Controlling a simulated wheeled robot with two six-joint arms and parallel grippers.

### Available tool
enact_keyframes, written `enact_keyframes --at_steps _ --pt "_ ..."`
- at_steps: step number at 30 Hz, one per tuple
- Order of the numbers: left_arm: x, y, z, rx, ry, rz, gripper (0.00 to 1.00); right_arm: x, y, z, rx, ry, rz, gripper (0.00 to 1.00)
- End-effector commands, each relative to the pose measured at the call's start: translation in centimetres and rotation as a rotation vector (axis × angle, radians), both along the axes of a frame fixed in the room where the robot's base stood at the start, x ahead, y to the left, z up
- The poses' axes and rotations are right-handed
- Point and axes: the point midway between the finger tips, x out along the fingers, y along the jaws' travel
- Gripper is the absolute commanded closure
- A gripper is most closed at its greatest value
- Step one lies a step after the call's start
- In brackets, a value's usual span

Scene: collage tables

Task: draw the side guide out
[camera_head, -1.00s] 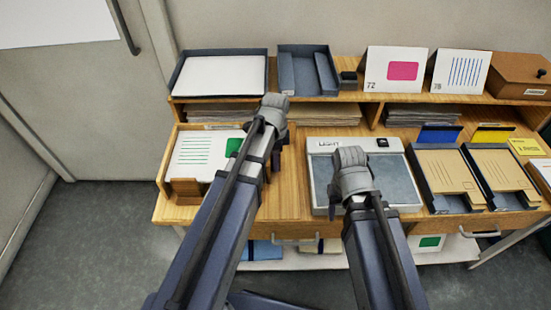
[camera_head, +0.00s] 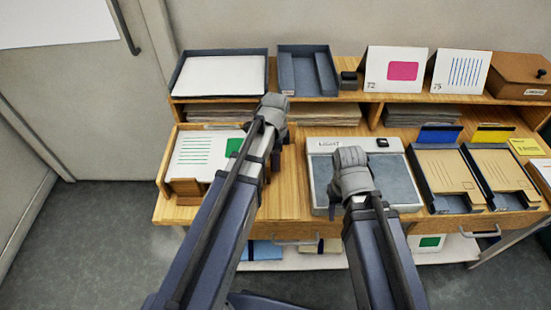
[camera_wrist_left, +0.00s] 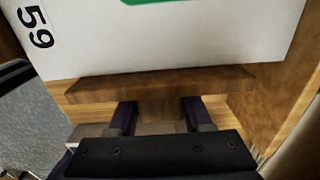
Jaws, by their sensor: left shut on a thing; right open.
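A wooden tray (camera_head: 160,172) on the left of the desk holds a white card (camera_head: 190,152) with green marks. In the left wrist view, a brown wooden side guide (camera_wrist_left: 90,88) lies along the edge of the white card (camera_wrist_left: 200,45) marked 59. Its short stem sits between the two dark fingers of my left gripper (camera_wrist_left: 160,115), which is shut on it. In the head view, my left gripper (camera_head: 272,112) is at the right side of the tray, and its arm hides the guide there. My right gripper (camera_head: 350,172) is over the light box, open; its fingertips are hidden.
The light box (camera_head: 313,185) stands right of a bare strip of desk (camera_head: 292,195). Dark trays with folders (camera_head: 449,172) stand further right. The upper shelf holds a paper tray (camera_head: 218,77), a dark tray (camera_head: 302,75), two cards and a brown box (camera_head: 515,75).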

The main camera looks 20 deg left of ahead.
Motion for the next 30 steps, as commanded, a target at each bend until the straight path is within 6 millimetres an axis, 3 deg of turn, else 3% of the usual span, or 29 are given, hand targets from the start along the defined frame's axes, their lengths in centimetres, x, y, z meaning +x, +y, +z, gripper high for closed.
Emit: enact_keyframes --at_steps 7,15,23,24,30 --pt "0.2 -0.6 0.0 0.000 0.000 -0.001 1.00 0.0 0.0 0.0 0.000 0.000 0.000 0.50" --pt "1.4 -4.6 0.0 0.000 0.000 -0.003 1.00 0.0 0.0 0.0 0.000 0.000 0.000 0.50" --pt "1.4 -4.9 0.0 -0.004 -0.001 0.000 1.00 0.0 0.0 0.0 0.000 0.000 0.000 0.50" --pt "1.4 -4.9 0.0 -0.005 -0.001 0.000 0.48 0.0 0.0 0.0 0.000 0.000 0.000 0.50" --pt "1.4 -4.8 0.0 -0.002 -0.001 0.000 0.25 0.0 0.0 0.0 0.000 0.000 0.000 0.50"
